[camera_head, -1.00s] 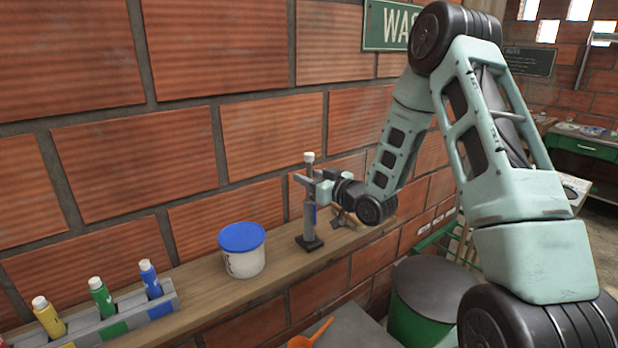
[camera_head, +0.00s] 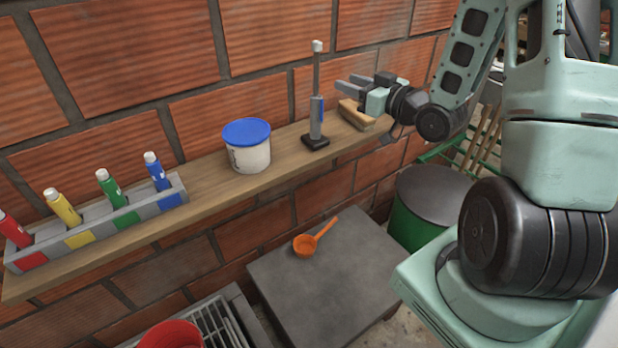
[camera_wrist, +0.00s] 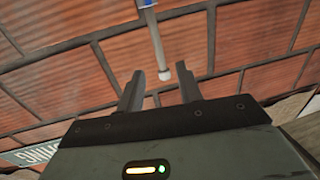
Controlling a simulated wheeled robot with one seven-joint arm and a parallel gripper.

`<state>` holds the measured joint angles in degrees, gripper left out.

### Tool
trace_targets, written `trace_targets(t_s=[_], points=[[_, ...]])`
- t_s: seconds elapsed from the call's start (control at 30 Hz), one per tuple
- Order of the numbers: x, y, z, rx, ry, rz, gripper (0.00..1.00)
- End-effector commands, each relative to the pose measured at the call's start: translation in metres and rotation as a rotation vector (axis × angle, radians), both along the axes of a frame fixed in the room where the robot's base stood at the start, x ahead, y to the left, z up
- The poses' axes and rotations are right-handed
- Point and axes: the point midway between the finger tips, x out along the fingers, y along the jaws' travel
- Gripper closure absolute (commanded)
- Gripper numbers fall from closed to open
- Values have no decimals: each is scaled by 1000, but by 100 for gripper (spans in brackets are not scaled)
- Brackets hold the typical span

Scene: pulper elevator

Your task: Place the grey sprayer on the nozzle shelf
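The grey sprayer (camera_head: 316,118) stands upright on the wooden shelf (camera_head: 206,186), on a square black foot. It has a white tip and a small blue mark, and stands right of the blue-lidded tub. My gripper (camera_head: 347,82) is open and empty, to the right of the sprayer and apart from it, above the shelf's right part. In the wrist view the sprayer (camera_wrist: 157,42) shows beyond the open fingers of my gripper (camera_wrist: 160,75), its white tip towards them; its foot is out of that view.
A white tub with a blue lid (camera_head: 248,156) stands mid-shelf. A rack (camera_head: 98,228) with red, yellow, green and blue bottles is at the left. A wooden block (camera_head: 356,114) lies below my gripper. An orange scoop (camera_head: 312,240) lies on a grey slab (camera_head: 333,277). A green bin (camera_head: 420,222) is at right.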

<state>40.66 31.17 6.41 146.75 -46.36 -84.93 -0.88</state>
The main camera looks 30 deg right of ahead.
Motion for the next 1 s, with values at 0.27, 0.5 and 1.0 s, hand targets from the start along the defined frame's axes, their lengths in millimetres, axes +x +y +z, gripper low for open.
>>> trace_targets(t_s=[0.27, 0.5, 1.0], points=[[23, 93, -24, -150, 319, 97, 64], [-21, 195, -44, -305, 704, 184, 64], [-243, 304, -29, -588, 1354, 400, 64]])
